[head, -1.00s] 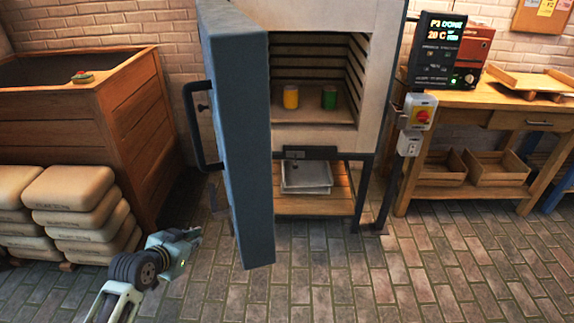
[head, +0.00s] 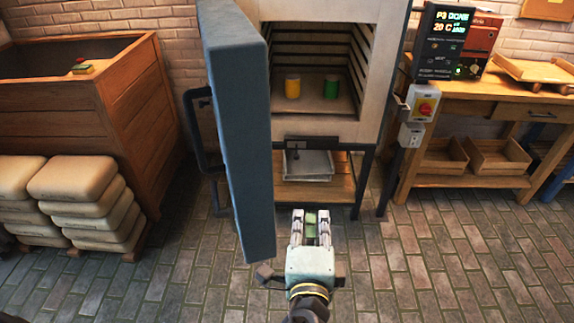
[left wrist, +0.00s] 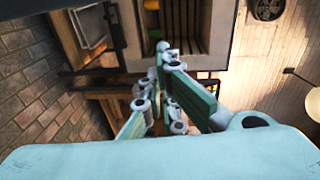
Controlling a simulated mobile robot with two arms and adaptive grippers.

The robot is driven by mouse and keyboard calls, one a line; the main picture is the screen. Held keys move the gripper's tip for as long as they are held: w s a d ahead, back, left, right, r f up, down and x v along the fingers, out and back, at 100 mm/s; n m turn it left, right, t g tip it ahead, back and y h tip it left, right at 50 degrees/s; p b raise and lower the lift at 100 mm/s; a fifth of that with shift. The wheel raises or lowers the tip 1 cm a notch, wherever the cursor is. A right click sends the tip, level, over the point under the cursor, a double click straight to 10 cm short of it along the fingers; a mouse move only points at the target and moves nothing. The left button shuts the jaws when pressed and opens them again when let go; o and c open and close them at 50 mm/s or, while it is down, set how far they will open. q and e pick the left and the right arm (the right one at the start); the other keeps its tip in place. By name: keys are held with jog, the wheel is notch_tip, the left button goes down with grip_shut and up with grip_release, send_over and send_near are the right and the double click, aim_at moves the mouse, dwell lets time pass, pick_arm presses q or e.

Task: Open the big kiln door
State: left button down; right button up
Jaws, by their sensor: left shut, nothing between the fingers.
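The big kiln door (head: 240,140) stands swung wide open toward me, seen nearly edge-on. Its dark bar handle (head: 194,135) is on the left, outer side. The kiln (head: 372,85) shows its open chamber, with a yellow cup (head: 292,87) and a green cup (head: 331,87) on the shelf. My left gripper (head: 311,217) is in front of the kiln, low and to the right of the door's free edge, apart from the handle. It is shut and empty. The left wrist view shows its fingers (left wrist: 163,85) pointing toward the kiln chamber (left wrist: 195,22). My right gripper is out of view.
A wooden bin (head: 140,120) and stacked bags (head: 75,195) stand left of the door. A control box (head: 440,42) and switch (head: 424,106) are right of the kiln, beside a wooden workbench (head: 470,115). The brick floor (head: 430,265) at front right is clear.

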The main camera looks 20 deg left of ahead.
pick_arm(q)
notch_tip(320, 180, up, 5)
jog(key=s+t+y, duration=0.1)
jog(key=r+p+x, duration=0.1)
jog(key=p+x, duration=0.2)
jog(key=x, duration=0.7)
jog(key=s+a+p, duration=0.2)
jog(key=a, duration=0.1)
jog(key=shift+s+a+f, duration=0.15)
jog(key=shift+s+f, duration=0.05)
jog(key=shift+s, duration=0.1)
jog(key=shift+w, duration=0.1)
